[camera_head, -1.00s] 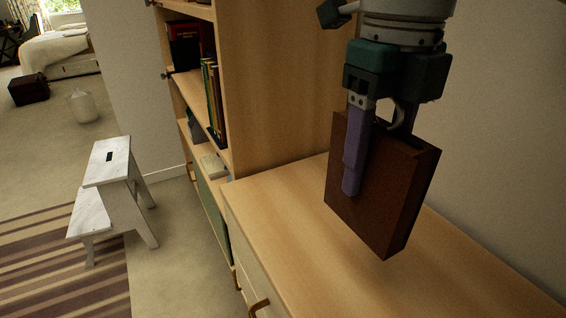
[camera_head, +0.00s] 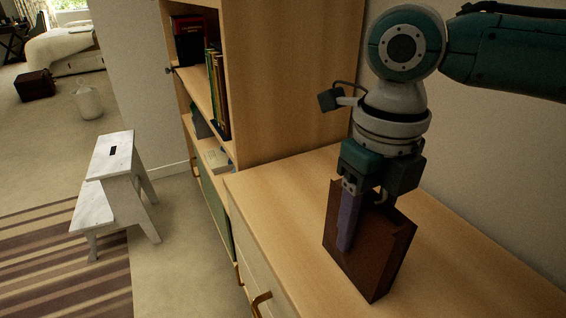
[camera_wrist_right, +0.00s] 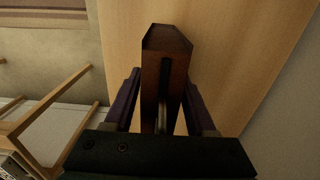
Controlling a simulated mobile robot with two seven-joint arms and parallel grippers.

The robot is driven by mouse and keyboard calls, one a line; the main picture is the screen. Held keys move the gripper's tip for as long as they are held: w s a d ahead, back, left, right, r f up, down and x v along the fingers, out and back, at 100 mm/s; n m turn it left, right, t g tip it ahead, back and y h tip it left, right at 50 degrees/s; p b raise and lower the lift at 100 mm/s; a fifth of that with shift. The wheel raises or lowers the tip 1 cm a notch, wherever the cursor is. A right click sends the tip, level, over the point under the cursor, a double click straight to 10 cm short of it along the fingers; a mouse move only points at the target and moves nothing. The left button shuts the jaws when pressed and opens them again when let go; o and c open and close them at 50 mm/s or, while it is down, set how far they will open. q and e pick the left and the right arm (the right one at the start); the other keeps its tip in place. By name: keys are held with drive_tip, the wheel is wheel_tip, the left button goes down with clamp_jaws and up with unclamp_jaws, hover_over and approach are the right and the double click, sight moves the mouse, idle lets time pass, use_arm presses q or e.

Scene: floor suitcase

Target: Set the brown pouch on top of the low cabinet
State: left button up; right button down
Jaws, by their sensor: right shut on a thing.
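The brown pouch (camera_head: 377,249) is a dark brown, flat, box-like piece held upright over the low cabinet. The low cabinet (camera_head: 283,205) has a light wood top and stands against the wall. My right gripper (camera_head: 349,225) points down and is shut on the brown pouch, with a purple finger along its face. In the right wrist view the pouch (camera_wrist_right: 167,75) sits between both fingers, with the wood top behind it. The pouch's lower edge is at or just above the cabinet top; I cannot tell whether it touches. My left gripper is not in view.
A tall bookshelf (camera_head: 286,80) with books stands at the cabinet's far end. A white step stool (camera_head: 117,180) stands on the floor at left, by a striped rug (camera_head: 60,260). The cabinet top around the pouch is bare. A wall runs along its right side.

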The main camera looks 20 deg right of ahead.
drive_tip(key=shift+f, duration=0.2)
drive_tip(key=shift+c, duration=1.1)
unclamp_jaws()
drive_tip(key=shift+r, duration=0.1)
wheel_tip(320, 180, up, 12)
drive_tip(key=shift+r+p, duration=0.15)
drive_tip(key=shift+p, duration=1)
